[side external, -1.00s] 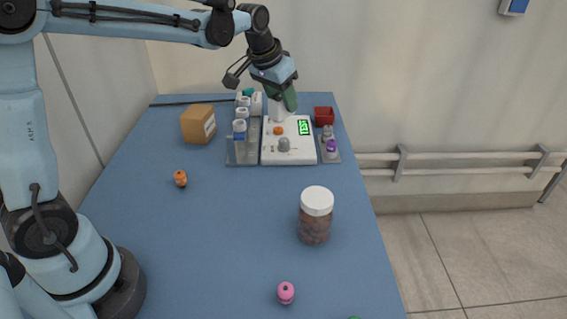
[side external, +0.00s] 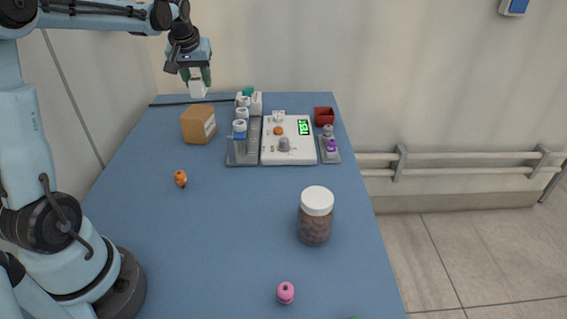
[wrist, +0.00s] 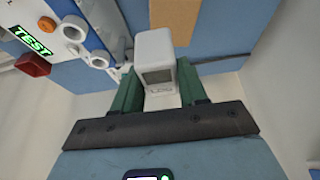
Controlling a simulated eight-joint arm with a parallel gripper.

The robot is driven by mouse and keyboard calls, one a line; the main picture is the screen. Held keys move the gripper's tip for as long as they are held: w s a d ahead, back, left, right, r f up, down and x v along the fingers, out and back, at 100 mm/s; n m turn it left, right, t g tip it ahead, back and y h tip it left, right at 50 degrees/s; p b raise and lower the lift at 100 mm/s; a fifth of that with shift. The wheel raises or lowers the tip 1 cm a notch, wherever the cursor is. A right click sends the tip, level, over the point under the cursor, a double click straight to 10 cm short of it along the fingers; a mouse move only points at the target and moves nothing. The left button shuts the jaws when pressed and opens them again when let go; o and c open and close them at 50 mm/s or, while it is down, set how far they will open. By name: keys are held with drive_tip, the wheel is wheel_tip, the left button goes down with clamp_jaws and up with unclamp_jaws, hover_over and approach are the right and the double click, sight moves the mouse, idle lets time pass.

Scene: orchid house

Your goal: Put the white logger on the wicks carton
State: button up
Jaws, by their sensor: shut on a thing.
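The white logger (side external: 197,88) is a small white box with a dark window, held between the green fingers of my gripper (side external: 197,75) above the table's back left part. In the wrist view the white logger (wrist: 155,55) sits between the two green fingers of my gripper (wrist: 158,88). The wicks carton (side external: 198,124) is a brown box with a white label, standing on the blue table just below and in front of the logger. It also shows in the wrist view as the tan carton (wrist: 175,20), past the logger and apart from it.
A grey rack with white-capped vials (side external: 240,138) stands right of the carton, beside a white panel (side external: 288,150) with a green display. A red bin (side external: 324,116) is further right. A dark rod (side external: 185,103) lies behind the carton. A jar (side external: 315,215) stands in front.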

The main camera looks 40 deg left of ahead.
drive_tip(key=a+f, duration=0.2)
drive_tip(key=a, duration=0.1)
drive_tip(key=shift+s, duration=0.15)
drive_tip(key=shift+a+f, duration=0.1)
drive_tip(key=shift+f, duration=1.95)
drive_tip(key=o, duration=1.1)
drive_tip(key=shift+f, duration=0.1)
drive_tip(key=v, duration=1.2)
drive_tip(key=s+d+f+m+t+h, duration=0.1)
drive_tip(key=s+d+f+m, duration=0.1)
drive_tip(key=d, duration=0.6)
drive_tip(key=s+d+f+m+t+h, duration=0.1)
drive_tip(key=s+d+f+m, duration=0.2)
drive_tip(key=d, duration=0.6)
drive_tip(key=s+d+f+m+t+h, duration=0.1)
drive_tip(key=s+d+f+m+t, duration=0.1)
drive_tip(key=d, duration=0.7)
drive_tip(key=shift+s+d+f+m, duration=0.2)
drive_tip(key=shift+s+d+m, duration=0.05)
drive_tip(key=shift+s+m, duration=0.7)
